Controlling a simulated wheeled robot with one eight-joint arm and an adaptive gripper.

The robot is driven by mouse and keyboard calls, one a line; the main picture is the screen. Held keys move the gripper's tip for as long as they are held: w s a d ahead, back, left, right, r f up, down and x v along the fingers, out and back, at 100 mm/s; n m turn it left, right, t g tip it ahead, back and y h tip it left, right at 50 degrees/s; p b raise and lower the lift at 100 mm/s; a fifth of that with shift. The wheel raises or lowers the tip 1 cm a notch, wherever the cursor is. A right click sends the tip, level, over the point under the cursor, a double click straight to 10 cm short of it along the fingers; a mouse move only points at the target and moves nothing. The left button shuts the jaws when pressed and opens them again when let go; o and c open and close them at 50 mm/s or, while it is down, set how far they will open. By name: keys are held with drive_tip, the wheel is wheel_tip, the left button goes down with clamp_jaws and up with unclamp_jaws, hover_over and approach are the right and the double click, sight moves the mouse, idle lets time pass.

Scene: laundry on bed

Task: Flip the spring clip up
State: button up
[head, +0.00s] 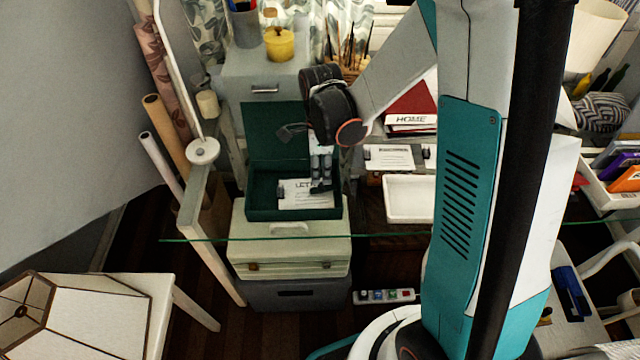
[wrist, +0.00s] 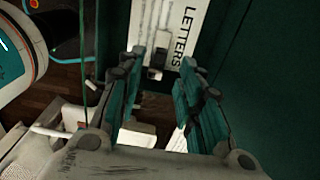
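A dark green box file (head: 262,214) stands with its lid (head: 276,125) raised, and a white sheet headed LETTERS lies inside. The sheet also shows in the wrist view (wrist: 180,35). A small dark metal part that looks like the spring clip (wrist: 156,72) lies at the sheet's lower end in the wrist view, between and beyond my fingers. I cannot tell whether it is up or down. My gripper (head: 321,180) hangs over the right part of the box. Its fingers are apart in the wrist view (wrist: 162,70), with nothing clearly held. The gripper hides part of the sheet in the head view.
The box file rests on a pale case (head: 245,255) above a grey crate (head: 290,294). A glass edge (head: 385,235) crosses in front. A white tray (head: 408,214) and a red HOME binder (head: 411,122) are to the right. A grey cabinet (head: 240,72) stands behind.

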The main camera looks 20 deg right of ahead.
sight(321, 184)
wheel_tip(321, 184, down, 6)
drive_tip(key=shift+r+b, duration=0.1)
drive_tip(key=shift+b, duration=0.75)
clamp_jaws()
